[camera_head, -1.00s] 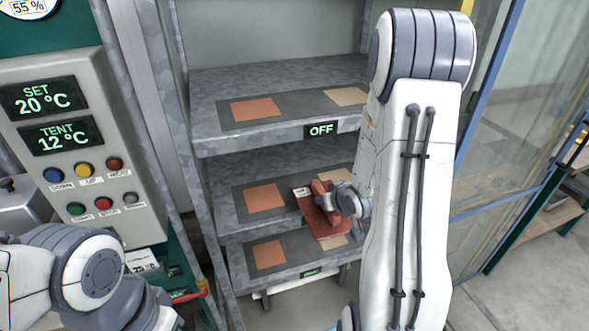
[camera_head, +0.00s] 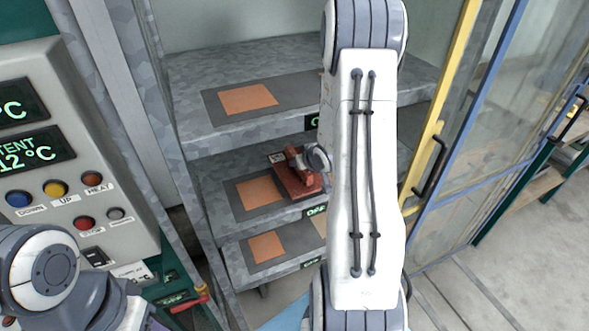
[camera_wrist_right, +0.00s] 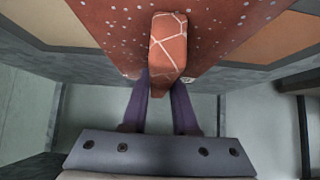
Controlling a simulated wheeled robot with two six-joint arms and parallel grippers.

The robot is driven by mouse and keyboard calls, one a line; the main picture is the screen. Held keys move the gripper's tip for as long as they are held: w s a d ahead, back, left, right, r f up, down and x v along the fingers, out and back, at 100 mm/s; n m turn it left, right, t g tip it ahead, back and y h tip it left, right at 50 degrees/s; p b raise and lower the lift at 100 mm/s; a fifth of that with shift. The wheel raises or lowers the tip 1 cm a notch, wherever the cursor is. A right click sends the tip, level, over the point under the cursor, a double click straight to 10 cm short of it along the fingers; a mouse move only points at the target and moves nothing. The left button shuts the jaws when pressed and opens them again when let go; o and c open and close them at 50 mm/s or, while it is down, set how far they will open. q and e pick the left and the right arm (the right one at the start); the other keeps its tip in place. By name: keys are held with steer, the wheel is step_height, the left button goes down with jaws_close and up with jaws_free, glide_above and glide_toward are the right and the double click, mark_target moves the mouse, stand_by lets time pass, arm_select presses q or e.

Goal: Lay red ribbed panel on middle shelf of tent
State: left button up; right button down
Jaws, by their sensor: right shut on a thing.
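The red ribbed panel (camera_head: 296,184) is at the middle shelf (camera_head: 215,190) of the tent, to the right of an orange square (camera_head: 260,192) there. My right gripper (camera_head: 315,160) is shut on the panel's raised rib. In the right wrist view the speckled red panel (camera_wrist_right: 105,30) lies beneath the rib (camera_wrist_right: 168,45), with the fingers (camera_wrist_right: 163,88) at its near end. Whether the panel touches the shelf is unclear. My right arm hides the right part of the shelves. Of my left arm only links show at the lower left; its gripper is out of view.
The upper shelf (camera_head: 190,120) and lower shelf (camera_head: 240,270) carry dark mats with orange squares. A control box (camera_head: 95,150) stands at left. A yellow and blue framed glass door (camera_head: 465,160) stands open at right. The upper shelf is close above the panel.

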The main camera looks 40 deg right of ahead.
steer(key=shift+d+f+b, duration=0.25)
steer(key=shift+f+b, duration=0.3)
steer(key=shift+f, duration=0.45)
steer(key=shift+f, duration=0.1)
steer(key=shift+f, duration=0.15)
steer(key=c, duration=0.7)
jaws_free()
steer(key=shift+s+a, duration=0.1)
